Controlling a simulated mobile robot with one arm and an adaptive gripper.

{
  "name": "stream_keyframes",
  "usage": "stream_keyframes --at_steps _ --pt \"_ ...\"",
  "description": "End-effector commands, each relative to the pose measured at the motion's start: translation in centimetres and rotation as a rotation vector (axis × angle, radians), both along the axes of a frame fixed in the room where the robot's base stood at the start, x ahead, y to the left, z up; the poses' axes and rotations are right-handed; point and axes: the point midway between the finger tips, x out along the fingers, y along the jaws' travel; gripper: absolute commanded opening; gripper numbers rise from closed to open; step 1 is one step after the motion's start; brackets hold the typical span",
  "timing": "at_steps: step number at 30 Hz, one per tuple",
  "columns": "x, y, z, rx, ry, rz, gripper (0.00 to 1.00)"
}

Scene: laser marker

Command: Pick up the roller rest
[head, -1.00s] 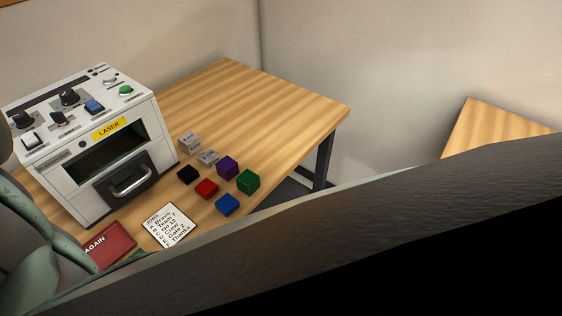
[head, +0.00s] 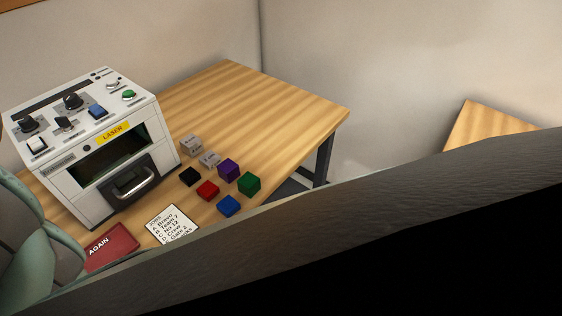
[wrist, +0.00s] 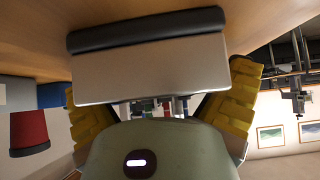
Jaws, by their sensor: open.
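In the wrist view a pale grey block with a dark rounded bar (wrist: 150,70) sits against the wooden surface, between the yellow finger pads. It may be the roller rest; I cannot tell for certain. My gripper (wrist: 163,88) is open, with one pad on each side of it; I cannot tell whether they touch it. In the head view two small grey labelled blocks stand right of the laser machine, a rear one (head: 191,145) and a front one (head: 209,159). Their labels are too small to read. The gripper is not visible in the head view.
The white laser machine (head: 88,155) stands on the wooden table (head: 285,105). Small black, red, purple, green and blue blocks lie near the grey ones. A jobs card (head: 170,222) and a red AGAIN card (head: 111,246) lie in front. The table's back right is clear.

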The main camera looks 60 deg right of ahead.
Motion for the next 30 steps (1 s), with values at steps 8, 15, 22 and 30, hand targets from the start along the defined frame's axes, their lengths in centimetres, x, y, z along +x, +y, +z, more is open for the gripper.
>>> stream_keyframes --at_steps 8,15,22,30 --pt "-0.05 -0.01 -0.03 -0.001 0.001 0.001 0.78" --pt "-0.03 -0.04 -0.03 -0.001 0.001 0.000 0.53" --pt "-0.02 -0.05 -0.04 -0.002 0.002 0.000 0.30" --pt "0.00 -0.05 -0.01 -0.001 0.002 -0.001 0.25"
